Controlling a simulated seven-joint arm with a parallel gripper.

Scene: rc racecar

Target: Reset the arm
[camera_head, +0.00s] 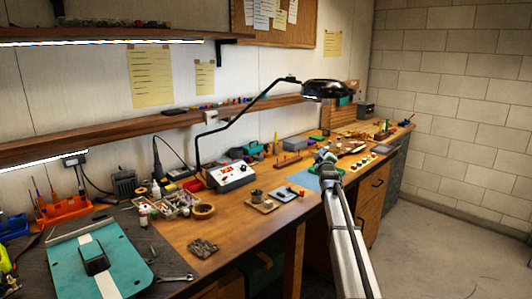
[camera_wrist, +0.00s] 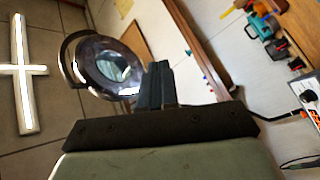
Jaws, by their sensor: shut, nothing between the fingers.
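My arm reaches up from the bottom right in the head view, and my gripper (camera_head: 324,157) is at its far end, above the workbench near a blue mat (camera_head: 311,183). In the wrist view my gripper (camera_wrist: 153,75) shows as two dark fingers pressed together with nothing between them. The wrist camera looks up toward the ceiling and the back wall. The round head of a magnifier lamp (camera_wrist: 105,68) is behind and left of the fingers; in the head view the lamp head (camera_head: 327,89) is above my gripper.
The lamp's black arm (camera_head: 246,106) crosses above the bench. Open floor (camera_head: 420,250) is at the right.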

